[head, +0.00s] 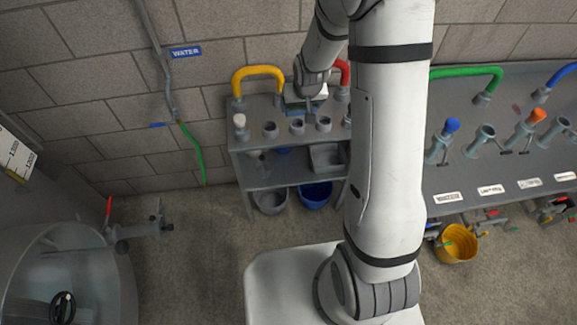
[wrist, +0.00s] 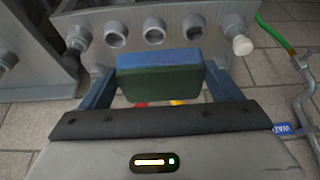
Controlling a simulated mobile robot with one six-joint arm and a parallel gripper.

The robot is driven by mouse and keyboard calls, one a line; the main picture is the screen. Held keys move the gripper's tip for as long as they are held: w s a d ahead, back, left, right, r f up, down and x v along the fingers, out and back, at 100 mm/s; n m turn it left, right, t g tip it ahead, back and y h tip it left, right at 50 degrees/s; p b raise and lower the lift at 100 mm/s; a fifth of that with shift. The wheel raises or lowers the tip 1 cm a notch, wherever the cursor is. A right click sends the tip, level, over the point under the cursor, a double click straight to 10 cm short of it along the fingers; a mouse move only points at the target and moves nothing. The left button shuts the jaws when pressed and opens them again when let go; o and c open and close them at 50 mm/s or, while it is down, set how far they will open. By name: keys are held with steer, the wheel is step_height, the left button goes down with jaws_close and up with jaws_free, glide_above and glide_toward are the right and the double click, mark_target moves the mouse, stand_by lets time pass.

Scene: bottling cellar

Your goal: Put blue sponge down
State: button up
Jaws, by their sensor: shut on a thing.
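The blue sponge (wrist: 160,64), with a dark green lower layer, sits between the two fingers of my gripper (wrist: 160,78) in the wrist view. The gripper is shut on it, one finger on each side. In the head view my gripper (head: 308,103) is over the back part of a grey bench (head: 245,146), behind a row of grey cups. The sponge is hard to make out there. I cannot tell how high it is above the bench top.
The grey cups (head: 297,126) stand along the bench front, with a white-topped piece (head: 240,121) at the left end. A yellow hose (head: 257,71) arches behind. A grey bin (head: 327,157) and a blue bucket (head: 316,194) are below. My arm hides the bench's right side.

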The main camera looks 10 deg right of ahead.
steer(key=shift+w+d, duration=0.2)
steer(key=shift+d, duration=0.1)
steer(key=s+f+b, duration=0.2)
steer(key=f+b, duration=1.5)
steer(key=s+d+f+b, duration=0.1)
steer(key=s+f+b, duration=0.1)
steer(key=f+b, duration=1.6)
steer(key=s+f+b, duration=0.3)
steer(key=f+b, duration=1.4)
steer(key=w+p, duration=0.2)
steer(key=w, duration=0.3)
steer(key=w+p, duration=0.2)
steer(key=w, duration=0.3)
steer(key=w+p, duration=0.2)
steer(key=w, duration=0.3)
steer(key=shift+a+f, duration=0.1)
steer(key=shift+f, duration=0.2)
steer(key=w, duration=0.3)
steer(key=shift+w+f+b, duration=0.1)
steer(key=shift+w+b, duration=0.3)
steer(key=shift+s+f, duration=0.2)
steer(key=shift+f, duration=0.45)
steer(key=shift+b, duration=0.3)
